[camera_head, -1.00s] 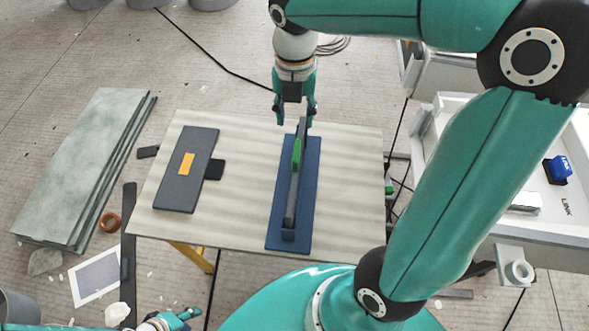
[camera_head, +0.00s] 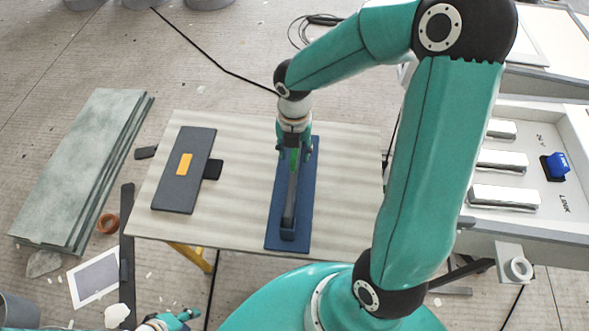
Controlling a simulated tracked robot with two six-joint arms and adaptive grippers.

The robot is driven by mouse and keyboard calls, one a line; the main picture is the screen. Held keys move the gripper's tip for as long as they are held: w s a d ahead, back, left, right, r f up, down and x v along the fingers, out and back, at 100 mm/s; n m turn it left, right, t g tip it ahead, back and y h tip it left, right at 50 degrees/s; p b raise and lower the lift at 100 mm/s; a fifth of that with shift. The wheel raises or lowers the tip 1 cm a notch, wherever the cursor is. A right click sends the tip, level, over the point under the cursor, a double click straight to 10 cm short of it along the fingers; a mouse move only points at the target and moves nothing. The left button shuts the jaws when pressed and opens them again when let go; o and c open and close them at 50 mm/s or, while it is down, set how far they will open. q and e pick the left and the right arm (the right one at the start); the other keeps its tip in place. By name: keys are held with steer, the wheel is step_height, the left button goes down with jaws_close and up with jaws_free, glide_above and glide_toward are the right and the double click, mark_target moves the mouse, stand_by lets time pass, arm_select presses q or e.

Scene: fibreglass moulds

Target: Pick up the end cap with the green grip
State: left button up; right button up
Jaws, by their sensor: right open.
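The end cap (camera_head: 290,205) is a long dark grey bar standing along a blue base plate (camera_head: 303,222) on the table. Its green grip (camera_head: 294,158) shows near the far end, partly hidden by my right gripper. My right gripper (camera_head: 293,158) points down over the grip, with its open fingers on either side of it. I cannot tell whether the fingers touch it. My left gripper (camera_head: 182,316) is low at the bottom left, away from the table top; it is small and its jaws are unclear.
The wooden table (camera_head: 345,190) also bears a dark plate (camera_head: 184,190) with an orange block (camera_head: 184,164) at the left. A white tray bench (camera_head: 545,215) with metal bars and a blue-handled item (camera_head: 556,167) stands at the right. Stacked grey-green sheets (camera_head: 85,165) lie at the left.

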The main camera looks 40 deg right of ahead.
steer(key=shift+f, duration=0.15)
jaws_close()
stand_by(0.6)
